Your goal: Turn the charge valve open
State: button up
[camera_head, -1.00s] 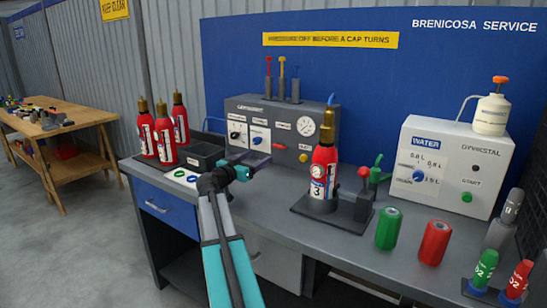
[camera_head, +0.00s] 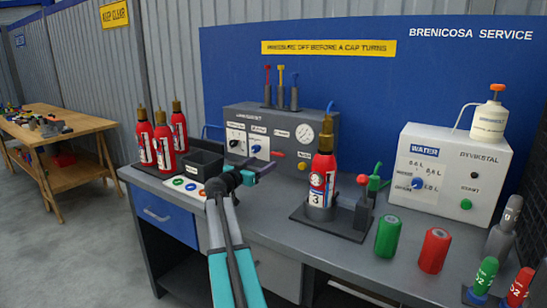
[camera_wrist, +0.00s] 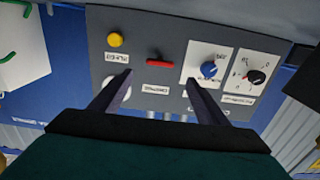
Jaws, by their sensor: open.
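The charge valve is a red bar handle (camera_head: 278,154) on the front of the grey charging unit (camera_head: 240,112). The handle also shows in the wrist view (camera_wrist: 159,62), lying almost level above a white label that seems to read "charge" and appears upside down. My gripper (camera_head: 266,169) is in front of the panel, just left of and below the handle in the head view. In the wrist view its two dark fingers (camera_wrist: 158,78) are spread, with the handle between and beyond their tips. No contact shows, and nothing is held. The left finger partly covers a pale round gauge.
The panel also carries a yellow knob (camera_wrist: 115,40), a blue dial (camera_wrist: 209,69) and a black dial (camera_wrist: 256,76). An extinguisher (camera_head: 322,180) stands in a holder to the right. A dark bin (camera_head: 204,163) and several red extinguishers (camera_head: 164,148) stand to the left.

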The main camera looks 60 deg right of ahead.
aim_at(276, 155)
jog(key=shift+d+p, duration=0.4)
jog(key=shift+d, duration=4.55)
jog(key=c, duration=1)
